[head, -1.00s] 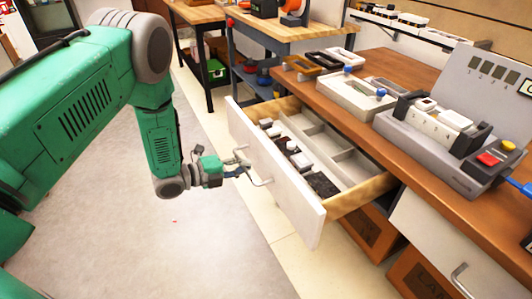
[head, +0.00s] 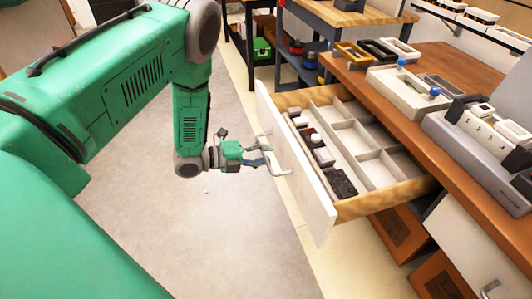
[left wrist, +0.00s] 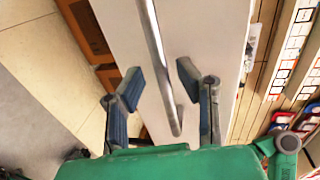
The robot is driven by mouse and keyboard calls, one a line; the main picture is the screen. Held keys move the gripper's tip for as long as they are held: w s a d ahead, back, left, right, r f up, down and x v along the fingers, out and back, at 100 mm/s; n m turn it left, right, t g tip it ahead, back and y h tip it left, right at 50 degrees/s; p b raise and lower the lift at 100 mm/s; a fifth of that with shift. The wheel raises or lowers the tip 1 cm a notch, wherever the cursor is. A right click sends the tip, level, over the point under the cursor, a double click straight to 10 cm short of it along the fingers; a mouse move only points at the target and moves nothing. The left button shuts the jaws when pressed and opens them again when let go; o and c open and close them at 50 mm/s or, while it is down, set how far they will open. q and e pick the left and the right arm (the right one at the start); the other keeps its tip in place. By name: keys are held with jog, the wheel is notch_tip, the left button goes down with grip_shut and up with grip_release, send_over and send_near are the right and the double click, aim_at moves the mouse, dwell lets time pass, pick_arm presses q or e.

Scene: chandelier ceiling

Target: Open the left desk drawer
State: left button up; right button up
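The left desk drawer (head: 300,172) has a white front and wooden sides, and it stands well out from the desk. Its bar handle (head: 278,158) is on the front face. My left gripper (head: 264,157) is at this handle, in front of the drawer. In the left wrist view the handle bar (left wrist: 157,60) runs between the two blue fingers of my left gripper (left wrist: 160,78). The fingers are apart, with gaps to the bar, so it looks open. Whether a finger touches the bar is unclear. My right gripper is not in view.
The drawer holds a divided grey tray (head: 345,137) with small dark and white items along its front. The wooden desktop (head: 455,68) carries boxes and devices. Another white drawer (head: 468,240) is at the right. A workbench (head: 365,18) stands behind. The floor at left is clear.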

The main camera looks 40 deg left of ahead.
pick_arm(q)
jog(key=shift+r, duration=0.1)
jog(key=v, duration=1.2)
jog(key=shift+w, duration=0.1)
jog(key=s+d+f+n+g+y, duration=0.35)
jog(key=d+f+n+y, duration=0.25)
jog(key=d+f+n, duration=0.5)
jog(key=s+d+f+n+g+y, duration=0.1)
jog(key=s+n+g+y, duration=0.2)
jog(key=s+n+g, duration=0.5)
jog(key=s+n, duration=0.6)
jog(key=s, duration=0.3)
jog(key=shift+s+d+y, duration=0.2)
jog(key=shift+y, duration=0.1)
